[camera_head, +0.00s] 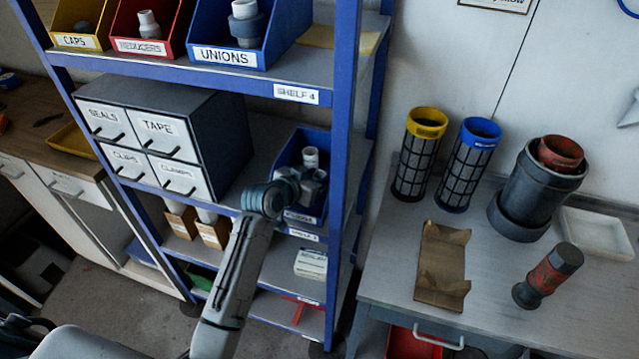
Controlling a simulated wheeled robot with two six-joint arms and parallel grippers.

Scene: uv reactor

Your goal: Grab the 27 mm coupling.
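A blue bin (318,146) sits on the middle shelf of the blue rack and holds several pale grey pipe fittings (311,158). Its front label is mostly hidden by my arm, so I cannot read it fully. My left arm rises from the bottom of the view, and my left gripper (289,180) is at the front left of this bin, close to the fittings. The fingers are too small and too covered to show whether they are open or hold anything. I cannot tell which fitting is the 27 mm coupling. My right gripper is not in view.
Bins labelled caps (77,24), reducers (141,44) and unions (228,49) stand on the shelf above. A drawer cabinet (153,137) is left of the blue bin. A rack post (345,130) stands right of it. The grey table (390,290) bears filters and a dark cylinder.

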